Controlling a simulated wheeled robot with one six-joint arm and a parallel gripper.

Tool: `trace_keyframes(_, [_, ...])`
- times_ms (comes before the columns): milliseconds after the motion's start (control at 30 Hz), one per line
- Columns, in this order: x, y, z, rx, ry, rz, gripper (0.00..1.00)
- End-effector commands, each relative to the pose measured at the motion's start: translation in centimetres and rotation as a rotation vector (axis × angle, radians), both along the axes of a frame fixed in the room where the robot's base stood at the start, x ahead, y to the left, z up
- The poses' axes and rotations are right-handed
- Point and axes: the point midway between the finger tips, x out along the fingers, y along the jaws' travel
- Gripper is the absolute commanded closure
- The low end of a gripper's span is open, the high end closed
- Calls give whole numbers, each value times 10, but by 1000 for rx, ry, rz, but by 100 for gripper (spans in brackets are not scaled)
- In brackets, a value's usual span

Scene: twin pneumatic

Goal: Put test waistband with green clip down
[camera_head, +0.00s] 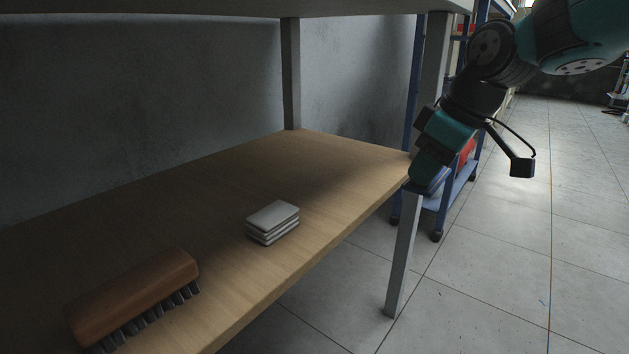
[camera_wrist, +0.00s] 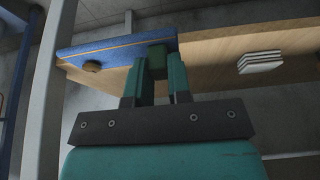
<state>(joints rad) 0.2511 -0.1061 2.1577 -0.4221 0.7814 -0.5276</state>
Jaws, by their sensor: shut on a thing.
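The test waistband (camera_wrist: 115,50) is a blue band with a thin orange line and a round brown button at its left in the wrist view. Its green clip (camera_wrist: 157,58) sits at its right end, between my gripper's fingers. My gripper (camera_wrist: 158,75) is shut on the green clip. In the head view my gripper (camera_head: 426,168) is at the far right end of the wooden shelf board (camera_head: 340,165), near the front post. The waistband is mostly hidden there behind the gripper, and I cannot tell whether it touches the board.
A stack of pale flat blocks (camera_head: 272,222) lies mid-board; it also shows in the wrist view (camera_wrist: 262,62). A brown brush (camera_head: 135,298) lies at the near left. The grey front post (camera_head: 403,255) stands close to my gripper. Bare board lies between stack and post.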

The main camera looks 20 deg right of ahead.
Motion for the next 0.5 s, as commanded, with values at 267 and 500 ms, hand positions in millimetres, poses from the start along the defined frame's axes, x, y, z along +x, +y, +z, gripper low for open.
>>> trace_keyframes(267, [66, 49, -9, 0, 0, 10, 100])
trace_keyframes(500, [110, 82, -5, 0, 0, 7, 100])
